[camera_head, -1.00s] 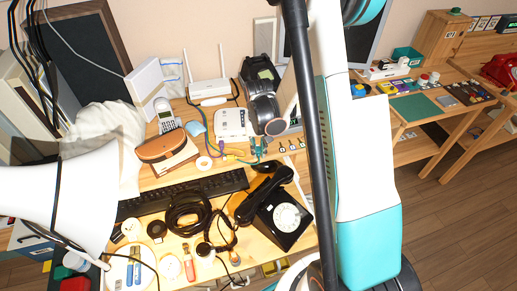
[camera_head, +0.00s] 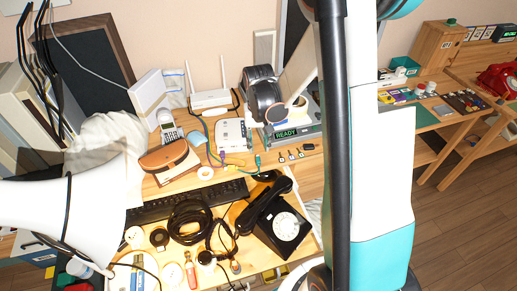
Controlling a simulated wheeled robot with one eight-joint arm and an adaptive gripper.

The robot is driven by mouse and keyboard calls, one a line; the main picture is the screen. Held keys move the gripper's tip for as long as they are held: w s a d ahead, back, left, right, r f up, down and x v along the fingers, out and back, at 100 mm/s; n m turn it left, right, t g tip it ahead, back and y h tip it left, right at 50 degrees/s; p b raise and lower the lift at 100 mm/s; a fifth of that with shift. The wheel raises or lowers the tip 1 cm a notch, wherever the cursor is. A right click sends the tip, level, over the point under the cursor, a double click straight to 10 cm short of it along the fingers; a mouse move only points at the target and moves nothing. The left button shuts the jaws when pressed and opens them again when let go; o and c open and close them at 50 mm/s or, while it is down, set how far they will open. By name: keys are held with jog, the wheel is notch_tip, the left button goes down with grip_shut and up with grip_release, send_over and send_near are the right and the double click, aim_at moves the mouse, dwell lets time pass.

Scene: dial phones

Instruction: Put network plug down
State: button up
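A teal plug (camera_head: 257,161) on a cable shows at the back of the desk, in front of the grey device with the lit READY display (camera_head: 287,134). A purple plug (camera_head: 222,156) shows in front of the small white box (camera_head: 231,133). I cannot tell for sure which one is the network plug. My gripper (camera_head: 259,76) is at the dark end of my arm, above and behind these plugs in the picture. Its fingers are too unclear to read, and nothing is clearly seen in them. Both plugs look apart from it.
A white router (camera_head: 211,98) stands at the back. A black dial phone (camera_head: 283,228), a keyboard (camera_head: 152,209) and a coiled black cable (camera_head: 190,221) cover the front. Several small tagged items (camera_head: 295,154) lie right of the teal plug.

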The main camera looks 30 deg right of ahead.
jog(key=s+a+r+n+t, duration=0.1)
jog(key=s+a+r+t, duration=0.15)
jog(key=r, duration=0.55)
jog(key=s+a+r+n+t, duration=0.1)
jog(key=s+a+r, duration=0.25)
jog(key=r, duration=0.55)
jog(key=s+a+r+n+t, duration=0.1)
jog(key=s+a+r+t, duration=0.1)
jog(key=s, duration=0.3)
jog(key=s+a+r+n+t, duration=0.1)
jog(key=s+a+r, duration=0.2)
jog(key=s, duration=0.3)
jog(key=shift+s+t+p, duration=0.15)
jog(key=shift+t+p, duration=0.15)
jog(key=shift+t, duration=0.05)
